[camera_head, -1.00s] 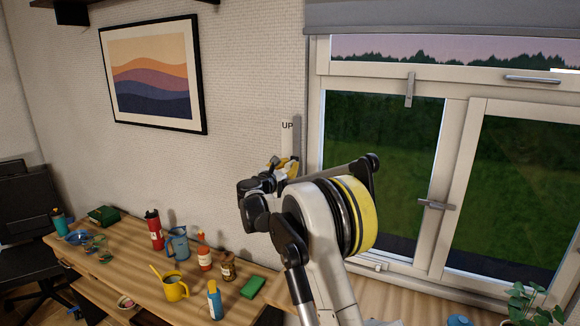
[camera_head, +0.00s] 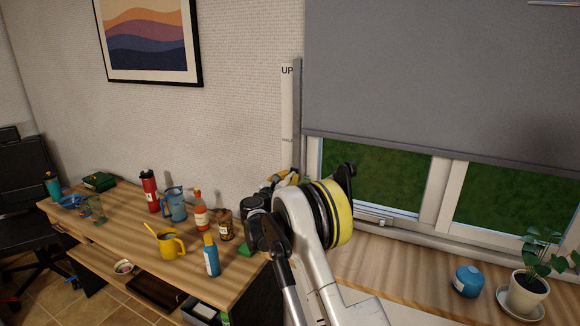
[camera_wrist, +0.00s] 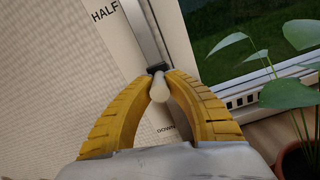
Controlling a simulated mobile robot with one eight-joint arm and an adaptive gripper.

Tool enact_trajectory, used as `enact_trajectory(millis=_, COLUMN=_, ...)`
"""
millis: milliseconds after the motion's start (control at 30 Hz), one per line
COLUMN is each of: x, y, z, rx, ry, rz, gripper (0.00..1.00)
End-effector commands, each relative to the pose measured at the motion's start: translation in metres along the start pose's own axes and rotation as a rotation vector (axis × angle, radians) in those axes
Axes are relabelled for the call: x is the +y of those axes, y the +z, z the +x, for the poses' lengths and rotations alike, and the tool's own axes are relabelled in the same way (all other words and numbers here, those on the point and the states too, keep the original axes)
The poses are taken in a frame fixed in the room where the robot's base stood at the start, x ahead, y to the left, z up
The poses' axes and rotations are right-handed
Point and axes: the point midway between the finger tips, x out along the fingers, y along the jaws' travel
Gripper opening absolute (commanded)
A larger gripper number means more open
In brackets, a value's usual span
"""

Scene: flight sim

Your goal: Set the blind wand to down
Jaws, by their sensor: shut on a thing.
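The blind wand (camera_wrist: 158,90) shows in the wrist view as a pale knob on a dark mount, on a grey vertical rail (camera_wrist: 146,35). My gripper (camera_wrist: 160,85) has its yellow fingers shut on this knob. The knob is below the HALF label (camera_wrist: 105,12) and above the DOWN label (camera_wrist: 166,130), which is partly hidden by the fingers. In the head view my gripper (camera_head: 287,178) is low on the label strip (camera_head: 287,105), below UP and HALF. The grey blind (camera_head: 430,80) covers the upper part of the window, with its bottom edge above the sill.
A wooden desk (camera_head: 150,262) at left holds mugs, bottles and a yellow watering can (camera_head: 171,243). At right, a potted plant (camera_head: 528,285) and a blue container (camera_head: 468,281) stand on a wooden surface. The plant's leaves (camera_wrist: 290,92) show close to my gripper's right in the wrist view.

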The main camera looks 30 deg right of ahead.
Motion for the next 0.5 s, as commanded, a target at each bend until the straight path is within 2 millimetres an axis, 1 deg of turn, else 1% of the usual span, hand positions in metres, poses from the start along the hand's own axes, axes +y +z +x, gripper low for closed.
enact_trajectory(millis=33, x=-0.005, y=-0.026, z=0.0, rx=0.001, ry=-0.001, rz=0.001, gripper=0.0)
enact_trajectory(millis=200, x=-0.015, y=-0.074, z=0.0, rx=0.001, ry=-0.001, rz=0.001, gripper=0.0)
enact_trajectory(millis=300, x=-0.019, y=-0.096, z=0.0, rx=0.001, ry=-0.001, rz=0.001, gripper=0.0)
enact_trajectory(millis=400, x=-0.023, y=-0.114, z=0.0, rx=0.001, ry=-0.001, rz=0.001, gripper=0.0)
enact_trajectory(millis=500, x=-0.025, y=-0.126, z=0.0, rx=0.001, ry=-0.001, rz=0.001, gripper=0.0)
